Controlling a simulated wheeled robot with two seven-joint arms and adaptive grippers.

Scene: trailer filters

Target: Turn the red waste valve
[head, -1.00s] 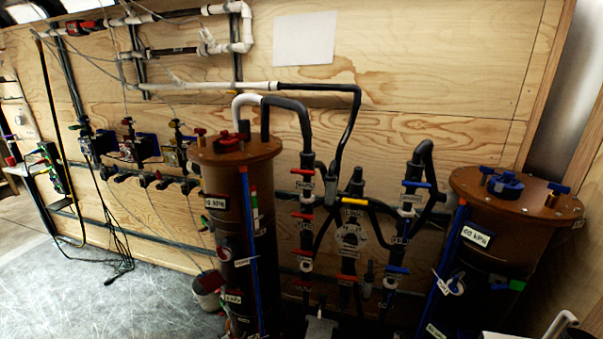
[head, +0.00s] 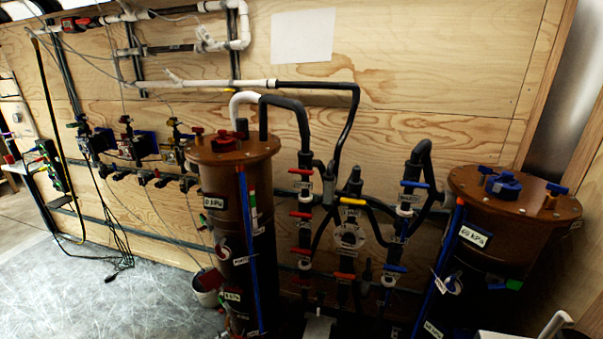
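Several red valve handles sit on the dark pipework between the two brown filter tanks. On the left vertical pipe there is an upper red handle (head: 301,171), a middle red handle (head: 301,214) and a lower red handle (head: 301,251). An orange-red handle (head: 345,276) sits low on the middle pipe. Small white labels are beside the handles, too small to read, so I cannot tell which one is the waste valve. All these handles look roughly level. Neither of my grippers is in view.
The left brown tank (head: 215,175) and right brown tank (head: 500,240) flank the pipework. A yellow handle (head: 353,201) and blue handles (head: 413,184) are close by. A small bucket (head: 206,296) stands left of the left tank. Grey floor (head: 150,300) is open at lower left.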

